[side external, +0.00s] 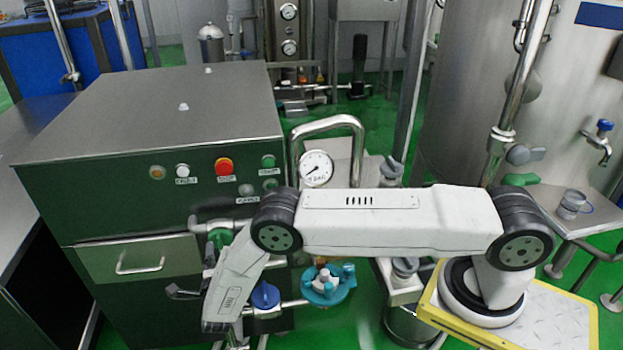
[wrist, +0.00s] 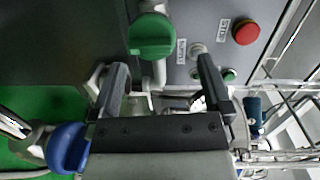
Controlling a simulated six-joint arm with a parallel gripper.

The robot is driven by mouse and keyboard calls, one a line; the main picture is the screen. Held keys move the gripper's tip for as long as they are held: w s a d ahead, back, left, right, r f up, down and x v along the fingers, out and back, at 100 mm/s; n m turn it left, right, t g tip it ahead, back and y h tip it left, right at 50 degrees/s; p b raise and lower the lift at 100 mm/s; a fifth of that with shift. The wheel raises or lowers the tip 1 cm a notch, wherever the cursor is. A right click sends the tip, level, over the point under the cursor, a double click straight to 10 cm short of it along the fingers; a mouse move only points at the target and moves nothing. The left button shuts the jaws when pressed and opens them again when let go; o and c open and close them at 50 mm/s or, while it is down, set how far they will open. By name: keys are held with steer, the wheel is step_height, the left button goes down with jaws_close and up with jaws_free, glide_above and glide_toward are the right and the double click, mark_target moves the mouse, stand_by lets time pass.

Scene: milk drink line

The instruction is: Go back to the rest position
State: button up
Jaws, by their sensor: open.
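My gripper (wrist: 163,64) shows in the wrist view with its two dark fingers spread apart and nothing between them. A green valve handle (wrist: 152,36) is just beyond the fingers, and a blue valve handle (wrist: 68,148) is at lower left. In the side external view my white arm reaches left from its base and bends down in front of the green machine cabinet (side external: 130,215).
The cabinet front carries a red button (side external: 224,167) and a drawer (side external: 140,260). A pressure gauge (side external: 316,168) and a bent steel pipe (side external: 328,123) stand behind my arm. A teal valve (side external: 327,284) is below it. A metal cup (side external: 572,204) stands at right by the large tank (side external: 460,110).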

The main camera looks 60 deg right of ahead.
steer(key=w+r+n+y, duration=0.4)
steer(key=r+n+y, duration=0.25)
steer(key=r, duration=0.25)
steer(key=s+d+r+n+g+y, duration=0.2)
steer(key=s+r+n+y, duration=0.15)
steer(key=r+n, duration=0.3)
steer(key=s+d+r+n+g, duration=0.2)
steer(key=s+n, duration=0.2)
steer(key=s, duration=0.5)
steer(key=s+d+r+n+g, duration=0.2)
steer(key=s+d+n+g, duration=0.1)
steer(key=s, duration=0.7)
steer(key=s+d+r+n+g+y, duration=0.1)
steer(key=s+d+r+n+g, duration=0.1)
steer(key=s+n, duration=0.3)
steer(key=s+g, duration=0.1)
steer(key=s, duration=0.3)
steer(key=shift+s+d+n, duration=0.2)
steer(key=shift+d+n, duration=0.1)
